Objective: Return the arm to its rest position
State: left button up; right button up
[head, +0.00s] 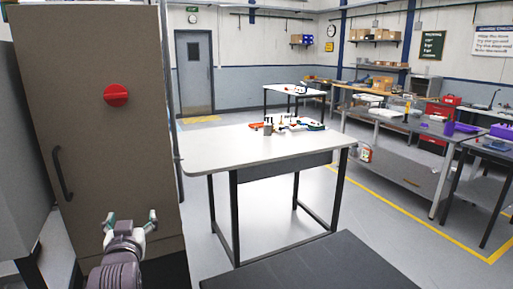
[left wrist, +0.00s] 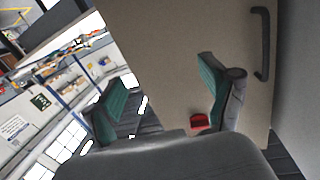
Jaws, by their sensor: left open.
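My left gripper (head: 131,222) is low at the left of the head view, in front of a tall brown cabinet (head: 100,165). Its two fingers are spread apart with nothing between them. In the left wrist view my left gripper (left wrist: 160,105) shows green-padded fingers, open and empty, with the cabinet door (left wrist: 185,50) beyond. The cabinet has a red round knob (head: 116,95) and a dark handle (head: 62,174); the knob (left wrist: 200,121) also shows beside the right finger in the wrist view. My right gripper is not in view.
A white-topped table (head: 225,150) stands at the middle, with several small tools and parts (head: 290,124) near its back edge. A dark flat surface (head: 310,265) is at the front. Workbenches (head: 410,120) line the right. Open floor (head: 385,215) lies between.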

pick_arm(q)
jog(key=s+d+f+m+g+h, duration=0.1)
jog(key=s+f+g, duration=0.1)
jog(key=s+f, duration=0.35)
jog(key=s+d+f+m+g+h, duration=0.1)
jog(key=s+d+f+g+h, duration=0.15)
jog(key=f, duration=0.65)
jog(key=s+d+f+m+g+h, duration=0.1)
jog(key=s+d+f+g, duration=0.15)
jog(key=s+f, duration=0.45)
jog(key=s+d+f+m+g+h, duration=0.1)
jog(key=s+f+g, duration=0.25)
jog(key=s, duration=0.75)
jog(key=s+d+f+m+g, duration=0.1)
jog(key=s+d+f+g, duration=0.1)
jog(key=s+f, duration=0.5)
notch_tip(320, 180, down, 23)
jog(key=s+g, duration=0.2)
jog(key=s, duration=0.1)
jog(key=s+a+f, duration=0.2)
jog(key=s+f, duration=1.4)
jog(key=f, duration=0.1)
jog(key=shift+s+a+f+g, duration=0.15)
jog(key=shift+s+a+g, duration=0.2)
jog(key=shift+s+a, duration=0.05)
